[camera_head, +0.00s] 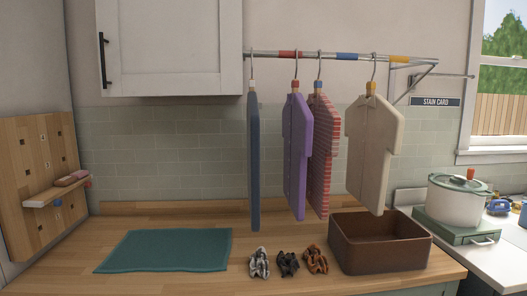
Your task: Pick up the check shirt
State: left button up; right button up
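A red and white patterned shirt (319,150) hangs from the rail, third from the left. Its pattern looks mostly like horizontal stripes; I cannot tell whether it is a check. The purple shirt (296,155) hangs close on its left and partly covers it. A dark blue garment (254,165) hangs nearly edge-on at the far left of the rail. A beige shirt (373,145) hangs on the right, apart from the red and white one. No other garment shows a clear check. Neither of my grippers is in view.
The wooden counter (190,222) holds a teal mat (165,250), several small dark and orange objects and a brown open box (380,260) below the beige shirt. The hanging rail (345,56) runs above. A white pot (456,203) stands at right, a pegboard (35,160) at left.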

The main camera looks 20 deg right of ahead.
aim_at(327, 124)
jog(key=u, duration=2.2)
jog(key=k, duration=0.35)
jog(key=z, duration=2.5)
